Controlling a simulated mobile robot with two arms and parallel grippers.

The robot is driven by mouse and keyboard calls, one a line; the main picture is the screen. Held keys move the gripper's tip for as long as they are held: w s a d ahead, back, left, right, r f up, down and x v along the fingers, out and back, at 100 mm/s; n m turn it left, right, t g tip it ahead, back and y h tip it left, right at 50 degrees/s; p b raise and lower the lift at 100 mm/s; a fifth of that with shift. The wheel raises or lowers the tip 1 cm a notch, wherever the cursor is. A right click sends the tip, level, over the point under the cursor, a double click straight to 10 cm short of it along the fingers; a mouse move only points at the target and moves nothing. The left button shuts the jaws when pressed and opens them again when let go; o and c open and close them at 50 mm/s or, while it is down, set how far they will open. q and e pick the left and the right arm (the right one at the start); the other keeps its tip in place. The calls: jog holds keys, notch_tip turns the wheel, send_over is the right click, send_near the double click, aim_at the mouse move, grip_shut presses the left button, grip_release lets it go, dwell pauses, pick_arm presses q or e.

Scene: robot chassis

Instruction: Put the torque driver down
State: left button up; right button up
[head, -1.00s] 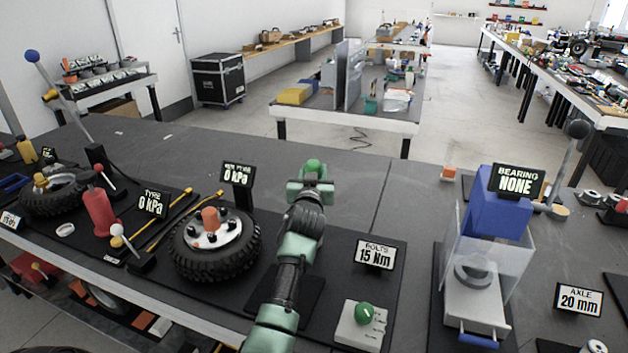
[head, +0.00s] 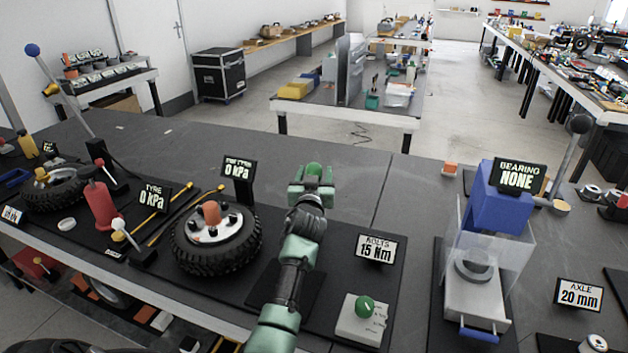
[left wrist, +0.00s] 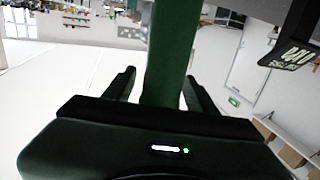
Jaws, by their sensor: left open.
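A green round-topped thing, likely the torque driver (head: 313,170), shows at the end of my left arm in the head view. In the left wrist view a thick dark green shaft (left wrist: 172,50) stands between the two dark fingers. My left gripper (head: 311,185) is open, with a finger on each side of that shaft; the gripper also shows in the left wrist view (left wrist: 160,90). The driver's lower end and whatever is under it are hidden by my arm. My right gripper is in neither view.
The 15 Nm bolts sign (head: 375,249) and a box with a green dial (head: 362,320) are to the right. The bearing press (head: 483,265) stands farther right. Bare bench lies behind the gripper.

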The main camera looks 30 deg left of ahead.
pick_arm(q)
jog(key=v, duration=1.2)
jog(key=shift+b, duration=0.4)
jog(key=shift+d+f, duration=0.1)
jog(key=shift+f, duration=0.05)
